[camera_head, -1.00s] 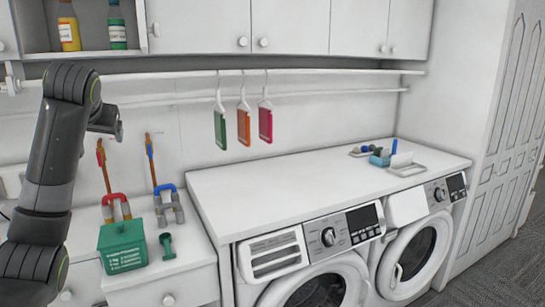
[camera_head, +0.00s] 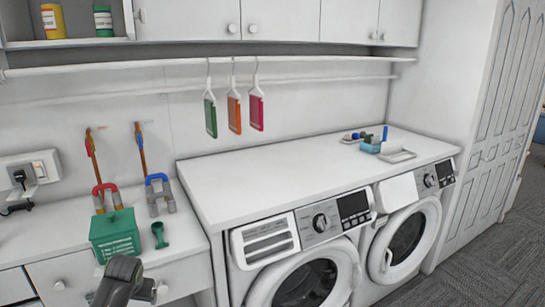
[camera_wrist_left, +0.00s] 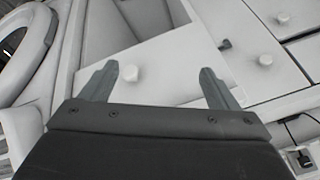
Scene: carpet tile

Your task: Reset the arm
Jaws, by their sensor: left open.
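My left gripper (camera_wrist_left: 158,78) shows in the left wrist view, with its two grey fingers spread apart and nothing between them. White drawer fronts with round knobs (camera_wrist_left: 129,73) lie beyond the fingers. In the head view, a dark part of my left arm (camera_head: 122,280) shows at the bottom edge, in front of the drawers below the green box. The left fingertips cannot be made out there. My right arm and gripper are in neither view.
A green box (camera_head: 115,236) and a green scoop (camera_head: 159,234) stand on the left counter near two clamp-like tools (camera_head: 160,194). A white worktop (camera_head: 300,178) above two front-loading machines (camera_head: 305,285) is mostly clear. Hangers with coloured tags (camera_head: 234,114) hang from a rail.

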